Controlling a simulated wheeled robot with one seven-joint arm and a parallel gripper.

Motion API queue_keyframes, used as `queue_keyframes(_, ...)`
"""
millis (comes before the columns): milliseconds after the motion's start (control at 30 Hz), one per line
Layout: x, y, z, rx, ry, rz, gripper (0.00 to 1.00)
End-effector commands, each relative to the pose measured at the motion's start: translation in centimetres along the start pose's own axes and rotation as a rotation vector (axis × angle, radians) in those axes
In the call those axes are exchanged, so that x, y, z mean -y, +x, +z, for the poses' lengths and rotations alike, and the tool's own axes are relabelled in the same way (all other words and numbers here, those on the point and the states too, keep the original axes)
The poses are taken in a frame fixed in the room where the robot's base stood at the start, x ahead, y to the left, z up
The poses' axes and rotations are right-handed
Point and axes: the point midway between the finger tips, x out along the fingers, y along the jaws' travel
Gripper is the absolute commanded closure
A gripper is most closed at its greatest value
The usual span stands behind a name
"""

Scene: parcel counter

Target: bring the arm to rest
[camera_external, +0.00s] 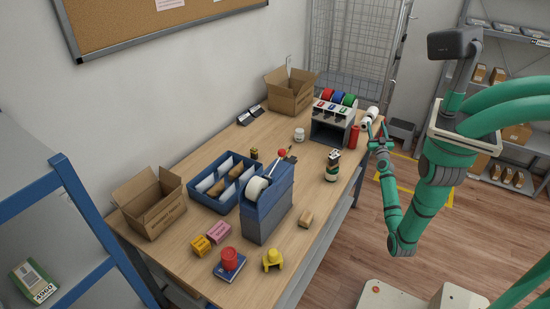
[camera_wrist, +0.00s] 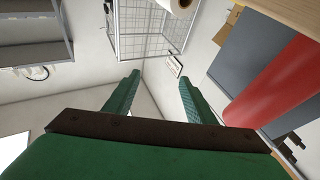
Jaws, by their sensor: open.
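My gripper (camera_external: 377,129) is raised at the far right edge of the counter (camera_external: 292,245), beside a red cylinder (camera_external: 354,137) and a white roll (camera_external: 372,114). In the wrist view its two green fingers (camera_wrist: 157,92) are spread apart with nothing between them. The wrist camera looks towards the wall and a wire cage. The red cylinder shows large and close at the right of the wrist view (camera_wrist: 275,88), apart from the fingers. My arm hangs bent over the floor to the right of the counter.
A grey organiser (camera_external: 330,130) with coloured rolls on top stands beside my gripper. A wire cage (camera_external: 352,45) is behind.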

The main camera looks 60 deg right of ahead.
Motion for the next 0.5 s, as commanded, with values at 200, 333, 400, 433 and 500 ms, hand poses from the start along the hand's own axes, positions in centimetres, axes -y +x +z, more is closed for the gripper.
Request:
queue_keyframes(200,-2.0,-9.5,6.4,0.148,-0.017,0.055,0.5)
queue_keyframes(333,-1.0,-15.3,9.4,0.241,-0.021,0.047,0.5)
queue_keyframes(400,2.4,-18.2,11.2,0.305,-0.012,-0.018,0.5)
queue_keyframes(433,3.8,-19.3,11.8,0.329,-0.008,-0.046,0.5)
queue_keyframes(500,6.8,-22.2,13.1,0.387,-0.001,-0.108,0.5)
